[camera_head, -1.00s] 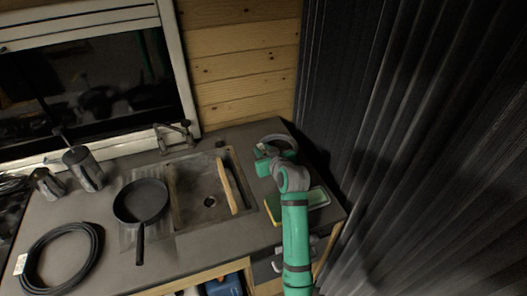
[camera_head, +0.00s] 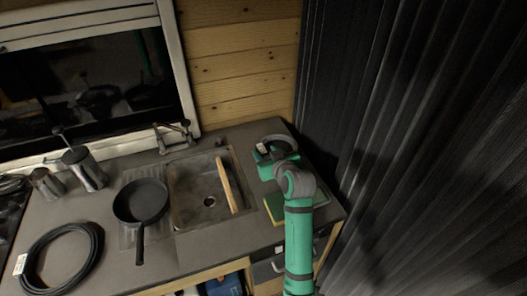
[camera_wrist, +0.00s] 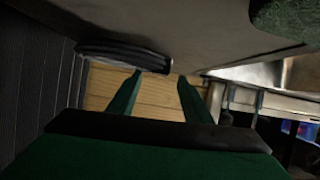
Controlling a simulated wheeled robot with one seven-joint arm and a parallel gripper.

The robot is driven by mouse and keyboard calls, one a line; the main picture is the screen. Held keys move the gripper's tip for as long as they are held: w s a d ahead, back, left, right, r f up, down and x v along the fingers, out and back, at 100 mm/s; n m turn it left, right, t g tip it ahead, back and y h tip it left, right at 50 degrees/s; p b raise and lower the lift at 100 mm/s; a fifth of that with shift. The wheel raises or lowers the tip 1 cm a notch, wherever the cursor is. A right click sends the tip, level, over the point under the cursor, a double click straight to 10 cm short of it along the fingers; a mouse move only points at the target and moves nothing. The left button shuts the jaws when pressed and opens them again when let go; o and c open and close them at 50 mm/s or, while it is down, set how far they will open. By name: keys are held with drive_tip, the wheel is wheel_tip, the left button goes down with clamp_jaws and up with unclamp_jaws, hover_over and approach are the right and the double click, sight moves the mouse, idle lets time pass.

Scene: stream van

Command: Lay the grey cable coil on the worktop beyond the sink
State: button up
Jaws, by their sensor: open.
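The grey cable coil (camera_head: 280,138) lies on the worktop (camera_head: 246,138) beyond the sink (camera_head: 188,205), near the back corner. My gripper (camera_head: 264,155) is at its near side and hides part of it. In the wrist view the coil (camera_wrist: 118,54) rests flat against the worktop, which shows at the top of the picture. My two fingers (camera_wrist: 160,76) are spread with nothing between them, and their tips point toward the coil. I cannot tell whether a tip touches it.
A green and yellow sponge or board (camera_head: 274,207) lies under my arm. A wooden board (camera_head: 229,186) leans across the sink. A dark curtain (camera_head: 400,150) closes the right.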

drive_tip(key=v, duration=0.8)
drive_tip(key=shift+s+d+r, duration=0.15)
drive_tip(key=shift+s, duration=0.1)
